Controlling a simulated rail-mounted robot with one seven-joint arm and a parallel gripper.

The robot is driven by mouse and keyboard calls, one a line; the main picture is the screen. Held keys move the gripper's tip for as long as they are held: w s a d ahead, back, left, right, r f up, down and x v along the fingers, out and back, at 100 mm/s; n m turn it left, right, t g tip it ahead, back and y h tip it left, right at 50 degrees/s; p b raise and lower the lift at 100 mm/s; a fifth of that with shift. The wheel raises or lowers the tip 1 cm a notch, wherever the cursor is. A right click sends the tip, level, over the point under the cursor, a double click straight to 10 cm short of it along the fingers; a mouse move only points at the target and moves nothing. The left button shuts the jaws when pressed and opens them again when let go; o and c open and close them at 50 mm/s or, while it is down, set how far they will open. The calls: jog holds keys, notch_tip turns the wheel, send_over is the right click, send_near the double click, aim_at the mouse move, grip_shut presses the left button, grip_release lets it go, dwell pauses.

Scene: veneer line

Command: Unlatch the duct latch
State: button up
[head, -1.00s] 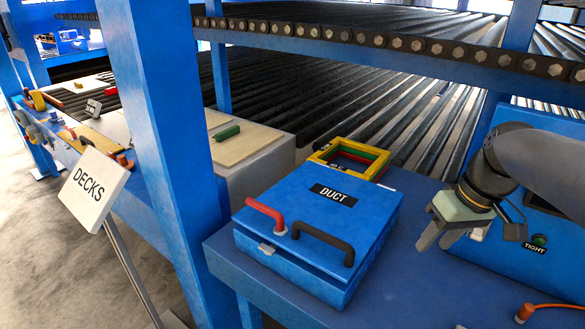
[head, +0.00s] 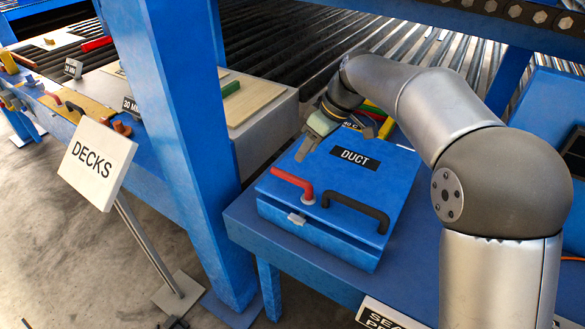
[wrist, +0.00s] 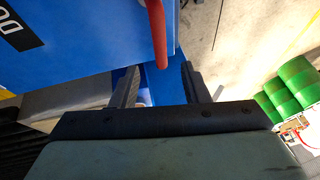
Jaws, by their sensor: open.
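The blue duct box (head: 330,185) stands on the blue bench, its lid labelled DUCT (head: 355,157). The red latch handle (head: 293,183) is at the lid's front left corner, above a small grey catch (head: 296,219). A black bar handle (head: 352,212) is to its right. My gripper (head: 306,148) is over the back left part of the box, behind the red handle. In the wrist view my gripper (wrist: 160,82) is open and empty, and the red handle (wrist: 157,32) ends just beyond the gap between the fingers. I cannot tell any contact.
A blue upright post (head: 175,130) stands left of the box. The DECKS sign (head: 97,165) is farther left. A yellow frame (head: 386,128) lies behind the box. Rollers (head: 280,70) fill the back. Green drums (wrist: 295,85) show in the wrist view.

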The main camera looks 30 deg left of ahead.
jog(key=p+x, duration=0.1)
jog(key=x, duration=0.8)
jog(key=shift+r, duration=0.1)
grip_shut()
